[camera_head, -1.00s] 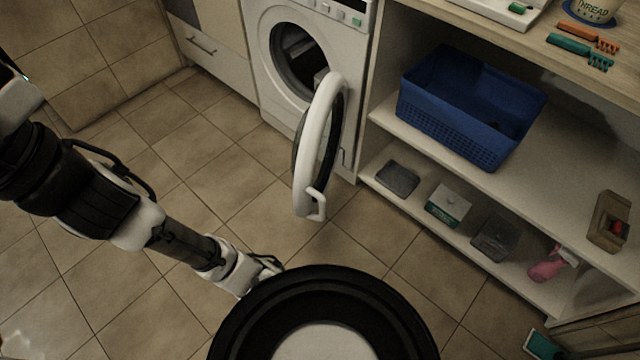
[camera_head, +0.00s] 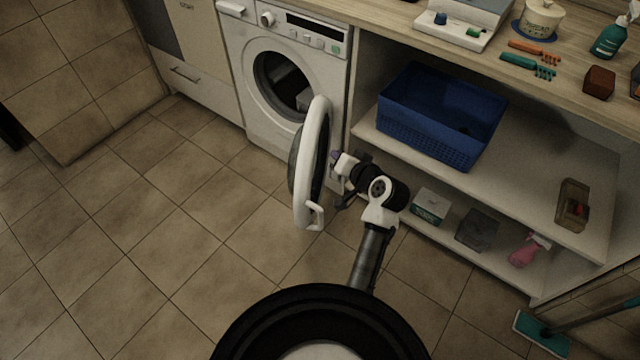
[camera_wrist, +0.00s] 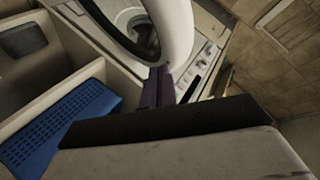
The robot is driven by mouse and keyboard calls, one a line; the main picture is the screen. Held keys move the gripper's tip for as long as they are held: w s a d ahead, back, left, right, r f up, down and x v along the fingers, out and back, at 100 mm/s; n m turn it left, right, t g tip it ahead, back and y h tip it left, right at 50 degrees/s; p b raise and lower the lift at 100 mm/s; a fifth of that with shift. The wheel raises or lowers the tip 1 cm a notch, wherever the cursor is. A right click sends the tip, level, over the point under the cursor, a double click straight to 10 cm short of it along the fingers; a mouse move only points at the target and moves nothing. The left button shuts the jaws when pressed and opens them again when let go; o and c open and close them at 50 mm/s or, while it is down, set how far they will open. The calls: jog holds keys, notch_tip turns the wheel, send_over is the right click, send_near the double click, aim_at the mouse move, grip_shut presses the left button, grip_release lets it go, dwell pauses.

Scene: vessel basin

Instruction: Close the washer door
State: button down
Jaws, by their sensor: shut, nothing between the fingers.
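The washer (camera_head: 287,75) stands at the back with its round opening uncovered. Its white ring-shaped door (camera_head: 302,195) stands wide open, swung out toward me, with the glass bulge facing left and the handle (camera_head: 318,217) at its near end. My gripper (camera_head: 336,157) is shut and empty, just right of the door, on its outer side. In the wrist view, the dark fingers (camera_wrist: 158,88) are together and the white door rim (camera_wrist: 172,30) is right beyond them. I cannot tell whether they touch it.
A blue basket (camera_head: 430,135) sits on the shelf to the right of my arm. A lower shelf holds a white-and-green box (camera_head: 430,206), a grey container (camera_head: 477,230) and a pink bottle (camera_head: 525,252). The tiled floor left of the door is clear.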

jog(key=s+d+f+m+t+y, duration=0.3)
jog(key=s+d+f+m+y, duration=0.15)
jog(key=s+f+m, duration=0.55)
jog(key=n+p, duration=0.2)
jog(key=p, duration=0.2)
send_near(311, 182)
jog(key=w+d+x, duration=0.1)
jog(key=x, duration=0.4)
jog(key=shift+a+f+h, duration=0.15)
jog(key=shift+a+h, duration=0.3)
jog(key=shift+a, duration=0.35)
jog(key=shift+a, duration=0.1)
